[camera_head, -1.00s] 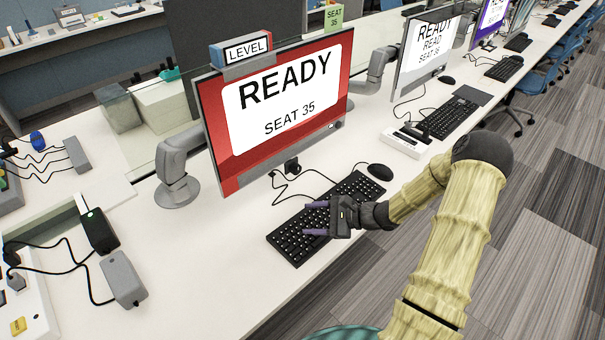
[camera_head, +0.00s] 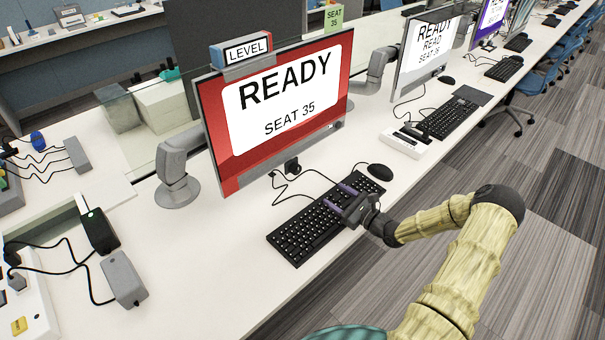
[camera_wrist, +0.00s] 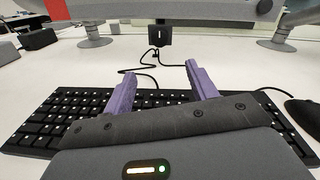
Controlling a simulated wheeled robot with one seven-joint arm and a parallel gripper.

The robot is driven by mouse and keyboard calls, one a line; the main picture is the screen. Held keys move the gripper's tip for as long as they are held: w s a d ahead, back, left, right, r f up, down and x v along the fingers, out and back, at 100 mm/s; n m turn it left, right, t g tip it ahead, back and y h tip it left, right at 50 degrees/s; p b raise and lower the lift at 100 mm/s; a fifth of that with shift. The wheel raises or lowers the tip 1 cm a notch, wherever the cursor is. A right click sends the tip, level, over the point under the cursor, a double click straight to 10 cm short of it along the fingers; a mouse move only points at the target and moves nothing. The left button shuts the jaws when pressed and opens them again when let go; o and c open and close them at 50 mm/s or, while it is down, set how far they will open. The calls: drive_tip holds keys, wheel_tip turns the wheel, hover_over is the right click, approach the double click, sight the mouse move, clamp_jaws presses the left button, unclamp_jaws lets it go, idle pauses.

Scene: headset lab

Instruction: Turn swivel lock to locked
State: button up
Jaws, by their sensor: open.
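A red-screened monitor (camera_head: 213,125) reading READY SEAT 35 stands on the white desk. A small dark fitting (camera_head: 336,125) shows at its lower right edge. A small black block (camera_head: 291,166) with a cable sits below the screen; in the wrist view the black block (camera_wrist: 160,36) bears a white upright mark. I cannot tell for sure which of these is the swivel lock. My gripper (camera_head: 340,197) is open and empty over the right part of the keyboard (camera_head: 300,237). In the wrist view its purple fingers (camera_wrist: 160,75) are spread, pointing towards the black block, apart from it.
A black mouse (camera_head: 380,172) lies right of the keyboard. A cable curls between the block and the keyboard. A grey monitor arm (camera_head: 176,185) stands at left. A white tray-like unit (camera_head: 404,140) is farther right.

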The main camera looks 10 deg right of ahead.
sight(298, 171)
drive_tip(key=p+x, duration=0.1)
drive_tip(key=x, duration=1.4)
drive_tip(key=shift+w+a, duration=0.2)
drive_tip(key=c, duration=1)
